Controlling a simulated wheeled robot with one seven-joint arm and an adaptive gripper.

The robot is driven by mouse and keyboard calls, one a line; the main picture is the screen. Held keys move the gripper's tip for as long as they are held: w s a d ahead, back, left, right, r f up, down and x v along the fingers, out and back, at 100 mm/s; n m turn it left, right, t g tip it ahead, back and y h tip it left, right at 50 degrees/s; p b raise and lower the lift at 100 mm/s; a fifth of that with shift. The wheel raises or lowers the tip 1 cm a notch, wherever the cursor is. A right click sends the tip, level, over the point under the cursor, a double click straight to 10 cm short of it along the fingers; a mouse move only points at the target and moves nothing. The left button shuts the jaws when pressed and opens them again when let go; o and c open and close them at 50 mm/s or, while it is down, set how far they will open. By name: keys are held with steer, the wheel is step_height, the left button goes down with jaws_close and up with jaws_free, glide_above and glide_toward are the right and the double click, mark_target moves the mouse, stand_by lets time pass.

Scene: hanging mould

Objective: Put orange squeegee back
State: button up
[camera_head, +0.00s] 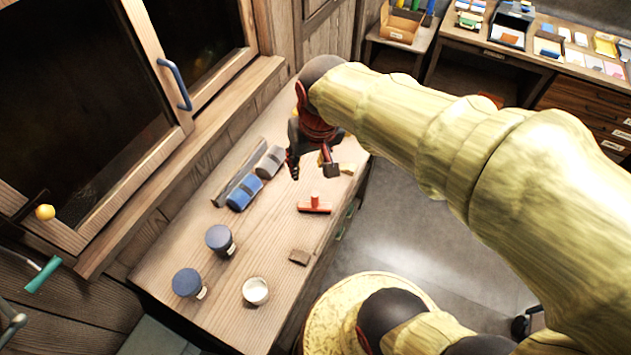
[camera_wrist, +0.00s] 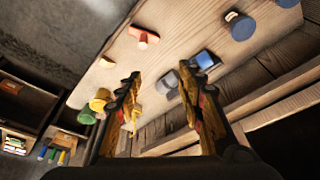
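The orange squeegee (camera_head: 315,206) lies on the wooden bench near its right edge. It has a flat reddish-orange head with a short stub standing up. It also shows in the wrist view (camera_wrist: 143,37), beyond the fingertips and a little left of the middle. My gripper (camera_head: 311,172) is above the bench, up the picture from the squeegee and apart from it. In the wrist view my gripper (camera_wrist: 162,73) has its two fingers wide apart, with nothing held between them. No marked place for the squeegee can be made out.
Two blue-lidded jars (camera_head: 219,238) (camera_head: 187,282), a white bowl (camera_head: 256,291) and a brown block (camera_head: 299,257) stand nearer. A window with a blue handle (camera_head: 175,84) borders the bench on the left.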

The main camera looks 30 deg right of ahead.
steer(key=s+a+r+n+t, duration=0.2)
steer(key=s+r, duration=0.3)
steer(key=s, duration=0.3)
steer(key=shift+s+a, duration=0.4)
steer(key=shift+a, duration=0.2)
step_height(320, 180, down, 13)
steer(key=b, duration=1.3)
steer(key=shift+c, duration=0.5)
steer(key=shift+a, duration=0.15)
steer(key=shift+c, duration=0.5)
